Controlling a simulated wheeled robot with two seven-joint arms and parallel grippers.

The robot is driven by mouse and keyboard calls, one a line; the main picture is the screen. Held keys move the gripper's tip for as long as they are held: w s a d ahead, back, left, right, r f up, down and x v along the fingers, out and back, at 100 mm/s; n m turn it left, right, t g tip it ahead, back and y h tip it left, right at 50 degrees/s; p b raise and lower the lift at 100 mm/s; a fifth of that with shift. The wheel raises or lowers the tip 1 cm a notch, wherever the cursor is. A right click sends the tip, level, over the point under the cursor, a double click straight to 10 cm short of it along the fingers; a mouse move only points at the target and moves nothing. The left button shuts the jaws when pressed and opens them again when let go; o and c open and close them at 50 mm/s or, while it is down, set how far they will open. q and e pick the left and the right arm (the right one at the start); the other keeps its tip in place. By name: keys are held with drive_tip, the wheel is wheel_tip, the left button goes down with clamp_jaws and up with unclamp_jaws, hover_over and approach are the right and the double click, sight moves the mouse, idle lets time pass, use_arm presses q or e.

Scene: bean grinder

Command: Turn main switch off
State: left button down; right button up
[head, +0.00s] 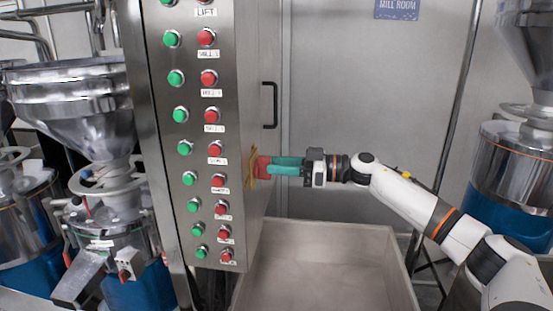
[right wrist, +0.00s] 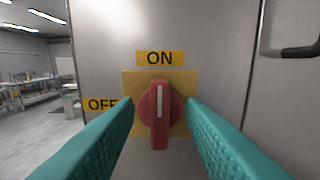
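The main switch is a red rotary knob (right wrist: 159,112) on a yellow plate (right wrist: 130,88) on the side of a steel cabinet. In the right wrist view its white mark points up toward the ON label (right wrist: 159,58); the OFF label (right wrist: 103,104) is at its left. The knob also shows in the head view (head: 262,166). My right gripper (head: 272,166) is at the knob, its teal fingers open on either side of it. In the right wrist view a gap shows between the fingers (right wrist: 160,115) and the knob. My left gripper is not in view.
The steel cabinet (head: 190,60) carries columns of green and red buttons on its front. A black handle (head: 270,105) is beyond the switch. A steel bin (head: 320,265) stands below my right arm. Steel grinders (head: 75,95) stand at left, another (head: 515,160) at right.

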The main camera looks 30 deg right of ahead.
drive_tip(key=shift+w+a, duration=0.35)
drive_tip(key=shift+a, duration=0.1)
clamp_jaws()
